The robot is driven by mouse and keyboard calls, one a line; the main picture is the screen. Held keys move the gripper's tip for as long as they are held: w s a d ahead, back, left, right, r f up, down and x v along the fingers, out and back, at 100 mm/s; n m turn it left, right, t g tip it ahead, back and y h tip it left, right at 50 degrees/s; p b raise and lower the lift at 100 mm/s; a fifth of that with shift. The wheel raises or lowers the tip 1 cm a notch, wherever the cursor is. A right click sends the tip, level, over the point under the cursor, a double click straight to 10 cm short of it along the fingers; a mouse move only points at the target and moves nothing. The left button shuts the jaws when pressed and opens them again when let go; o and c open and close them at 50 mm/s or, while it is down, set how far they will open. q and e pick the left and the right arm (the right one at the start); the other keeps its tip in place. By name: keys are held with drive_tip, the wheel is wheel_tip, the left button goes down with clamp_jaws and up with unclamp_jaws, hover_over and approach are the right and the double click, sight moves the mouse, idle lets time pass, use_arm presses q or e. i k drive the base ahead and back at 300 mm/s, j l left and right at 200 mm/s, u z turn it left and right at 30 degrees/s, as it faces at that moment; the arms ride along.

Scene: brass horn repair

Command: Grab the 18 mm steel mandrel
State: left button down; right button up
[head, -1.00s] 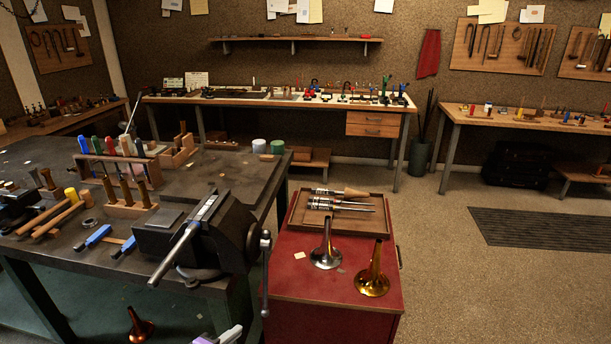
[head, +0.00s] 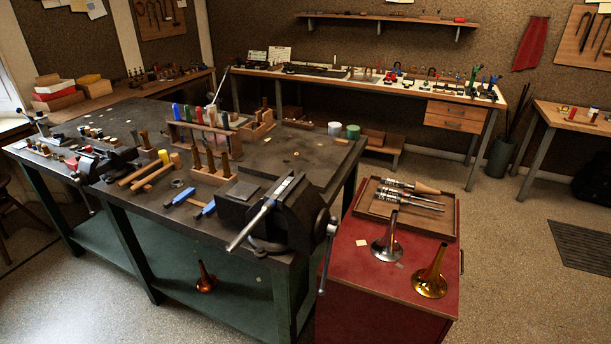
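Several slim steel tools (head: 408,202) lie side by side in a wooden tray (head: 440,226) on top of the red cabinet at right. The one at the back has a wooden handle (head: 427,188). A long steel rod (head: 250,228) is clamped in the dark vise (head: 306,215) at the bench corner, slanting toward the front left. No size marks are readable, so I cannot tell which is the 18 mm mandrel. Neither of my grippers is in view.
A silver bell flare (head: 387,243) and a brass one (head: 431,278) stand on the red cabinet (head: 385,320) before the tray. The dark workbench (head: 120,205) holds tool racks and another vise. A copper flare (head: 206,279) sits on its lower shelf.

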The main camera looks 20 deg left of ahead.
sight(269, 205)
drive_tip(key=j+z, duration=0.15)
drive_tip(key=j, duration=0.45)
drive_tip(key=j+z, duration=0.15)
drive_tip(key=j, duration=0.4)
drive_tip(key=k+j+z, duration=0.15)
drive_tip(key=j, duration=0.45)
drive_tip(key=j+z, duration=0.1)
drive_tip(key=j, duration=0.45)
drive_tip(key=k, duration=0.05)
